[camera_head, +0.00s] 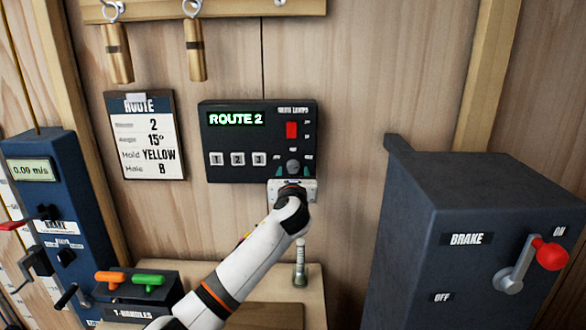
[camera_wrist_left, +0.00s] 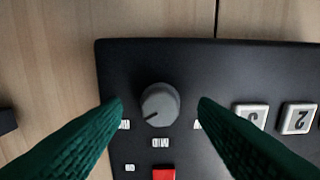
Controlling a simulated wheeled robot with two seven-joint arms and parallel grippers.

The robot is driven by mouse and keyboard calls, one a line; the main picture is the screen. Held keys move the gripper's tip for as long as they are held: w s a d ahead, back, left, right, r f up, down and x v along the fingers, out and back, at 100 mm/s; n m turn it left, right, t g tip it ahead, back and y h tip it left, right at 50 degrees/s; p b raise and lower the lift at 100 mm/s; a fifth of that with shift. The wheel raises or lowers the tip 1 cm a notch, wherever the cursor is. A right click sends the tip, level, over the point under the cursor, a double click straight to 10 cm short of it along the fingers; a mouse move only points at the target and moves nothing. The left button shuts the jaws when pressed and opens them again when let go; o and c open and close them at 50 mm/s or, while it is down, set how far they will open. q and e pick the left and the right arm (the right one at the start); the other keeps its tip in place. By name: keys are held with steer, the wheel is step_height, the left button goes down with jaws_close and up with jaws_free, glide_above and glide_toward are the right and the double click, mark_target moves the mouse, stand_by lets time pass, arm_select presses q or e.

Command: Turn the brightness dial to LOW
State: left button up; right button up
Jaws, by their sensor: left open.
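The brightness dial (camera_head: 293,166) is a round grey knob low on the right side of the dark control panel (camera_head: 230,172). In the left wrist view the dial (camera_wrist_left: 160,104) shows a dark pointer line toward the lower left. Small white labels sit left, below and right of it; they are too small to read surely. My left gripper (camera_head: 292,178) is in front of the dial. Its two green fingers (camera_wrist_left: 160,104) are open on either side of the dial, with gaps, not touching it. My right gripper is not in view.
A red switch (camera_head: 291,130) sits above the dial, and white number buttons (camera_head: 237,158) sit to its left. The route card (camera_head: 146,135) hangs left of the panel. A blue brake box (camera_head: 460,230) with a red-knobbed lever stands at right. T-handles (camera_head: 148,281) are at lower left.

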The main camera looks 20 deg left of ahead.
arm_select(q)
steer(key=shift+x, duration=0.8)
steer(key=shift+c, duration=0.2)
steer(key=c, duration=0.9)
